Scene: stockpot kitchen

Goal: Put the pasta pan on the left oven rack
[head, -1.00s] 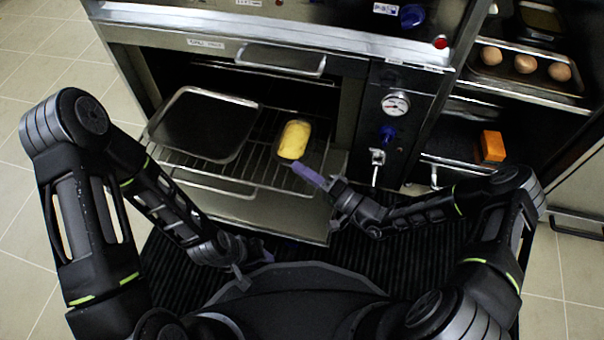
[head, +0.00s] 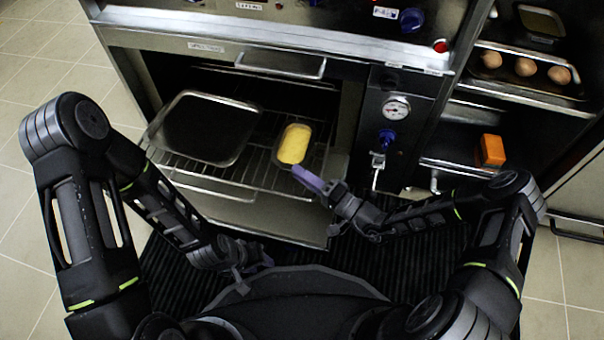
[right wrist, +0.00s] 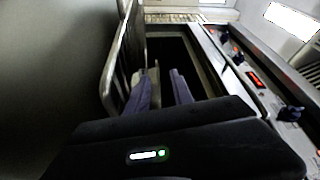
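A small pan with yellow filling (head: 294,144), likely the pasta pan, sits on the right part of the pulled-out wire oven rack (head: 262,157). A large dark tray (head: 207,128) covers the rack's left part. My right gripper (head: 312,181) is at the rack's front edge, just in front of the small pan. In the right wrist view its two purple fingers (right wrist: 162,92) stand apart with a dark gap between them; I see nothing held. My left gripper (head: 242,268) is low in front of my body, away from the rack; its fingers are too dark and small to read.
The oven control panel with a gauge (head: 396,107) and blue knobs stands right of the rack. Shelves farther right hold a tray with eggs (head: 527,67) and an orange block (head: 491,150).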

